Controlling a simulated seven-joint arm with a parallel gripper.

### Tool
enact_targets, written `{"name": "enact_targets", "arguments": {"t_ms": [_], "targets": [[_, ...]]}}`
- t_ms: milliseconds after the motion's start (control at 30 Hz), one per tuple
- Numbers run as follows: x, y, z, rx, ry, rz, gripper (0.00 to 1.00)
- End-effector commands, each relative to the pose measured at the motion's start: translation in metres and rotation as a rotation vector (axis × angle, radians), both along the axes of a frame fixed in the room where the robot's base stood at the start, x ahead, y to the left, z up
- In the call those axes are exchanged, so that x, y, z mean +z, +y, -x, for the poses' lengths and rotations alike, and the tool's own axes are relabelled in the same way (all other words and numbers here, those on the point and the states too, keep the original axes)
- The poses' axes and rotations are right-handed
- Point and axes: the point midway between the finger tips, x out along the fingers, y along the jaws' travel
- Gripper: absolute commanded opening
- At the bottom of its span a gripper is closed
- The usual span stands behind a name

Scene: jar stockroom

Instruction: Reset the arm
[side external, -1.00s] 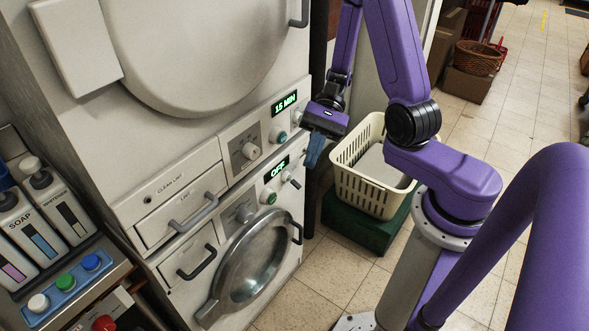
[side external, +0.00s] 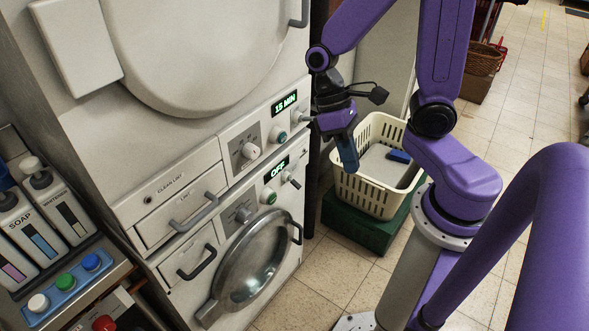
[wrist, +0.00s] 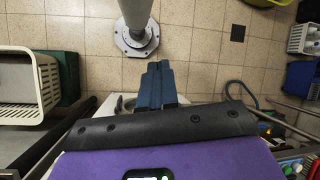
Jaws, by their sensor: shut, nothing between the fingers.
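My gripper (side external: 350,160) is in front of the machines' right edge, above the near left part of the laundry basket in the side view. Its blue fingers are together with nothing between them. In the wrist view the shut fingers (wrist: 157,82) point over the tiled floor. My arm is bent, with its forearm coming down from the upper middle of the side view.
Stacked machines (side external: 205,130) stand close on the left, the upper display reading 15 MIN and the lower OFF. A cream basket (side external: 375,200) with something blue inside sits on a green box (side external: 360,232). Soap bottles (side external: 45,200) stand at far left. Tiled floor is open at right.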

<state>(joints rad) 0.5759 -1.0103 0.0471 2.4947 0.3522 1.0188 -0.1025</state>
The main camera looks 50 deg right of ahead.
Motion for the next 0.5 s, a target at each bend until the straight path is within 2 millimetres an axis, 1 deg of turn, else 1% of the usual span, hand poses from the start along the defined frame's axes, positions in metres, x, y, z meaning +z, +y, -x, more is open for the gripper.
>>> {"name": "enact_targets", "arguments": {"t_ms": [100, 500], "targets": [[0.005, 0.000, 0.008, 0.136, -0.082, 0.005, 0.00], [0.027, 0.005, 0.033, 0.559, -0.355, -0.034, 0.00]]}}
